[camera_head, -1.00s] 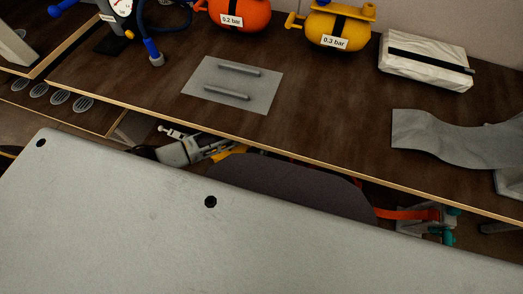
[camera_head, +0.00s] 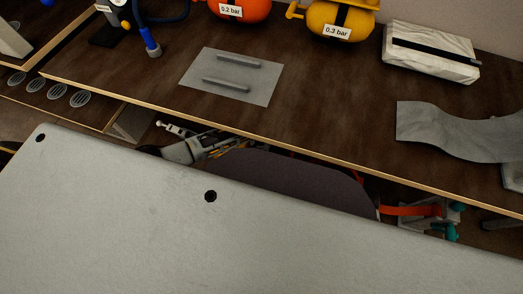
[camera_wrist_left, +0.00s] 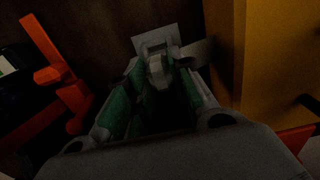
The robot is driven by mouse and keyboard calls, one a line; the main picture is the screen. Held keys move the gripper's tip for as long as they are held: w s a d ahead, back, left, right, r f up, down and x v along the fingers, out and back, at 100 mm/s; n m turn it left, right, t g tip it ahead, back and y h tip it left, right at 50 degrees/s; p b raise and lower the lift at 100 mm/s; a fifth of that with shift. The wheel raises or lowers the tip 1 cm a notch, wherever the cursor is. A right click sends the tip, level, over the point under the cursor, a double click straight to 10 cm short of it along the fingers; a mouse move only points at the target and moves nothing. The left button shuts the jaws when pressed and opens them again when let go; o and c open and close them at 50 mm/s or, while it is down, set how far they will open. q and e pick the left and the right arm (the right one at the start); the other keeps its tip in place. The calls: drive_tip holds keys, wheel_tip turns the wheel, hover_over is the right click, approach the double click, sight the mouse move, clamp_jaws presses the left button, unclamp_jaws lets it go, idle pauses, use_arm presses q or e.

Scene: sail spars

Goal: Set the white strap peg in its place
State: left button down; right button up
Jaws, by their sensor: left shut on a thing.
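In the left wrist view, my left gripper (camera_wrist_left: 158,72) has its green-padded fingers closed on a small pale piece (camera_wrist_left: 157,66). Its shape suggests the white strap peg, but the picture is too dark to be sure. A pale square plate (camera_wrist_left: 155,38) shows just beyond the fingertips; I cannot tell whether they touch. In the head view, a pale grey arm part (camera_head: 188,150) shows below the table edge at left, its fingers not clear. Teal parts (camera_head: 450,225), apparently my right gripper, show below the edge at right, partly hidden.
The dark table (camera_head: 330,110) holds a grey plate with two bars (camera_head: 232,76), an orange float (camera_head: 238,8), a yellow float (camera_head: 340,22), a strapped white bundle (camera_head: 430,52) and grey cloth (camera_head: 460,132). An orange bracket (camera_wrist_left: 58,75) and yellow wall (camera_wrist_left: 275,55) flank the left gripper.

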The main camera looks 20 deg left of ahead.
use_arm(q)
drive_tip(key=shift+r+p, duration=0.1)
drive_tip(key=shift+p, duration=0.2)
idle(0.6)
drive_tip(key=shift+p, duration=0.55)
drive_tip(key=shift+f+b, duration=0.6)
drive_tip(key=shift+f, duration=1.05)
idle(0.7)
drive_tip(key=c, duration=1.2)
unclamp_jaws()
drive_tip(key=shift+o, duration=0.2)
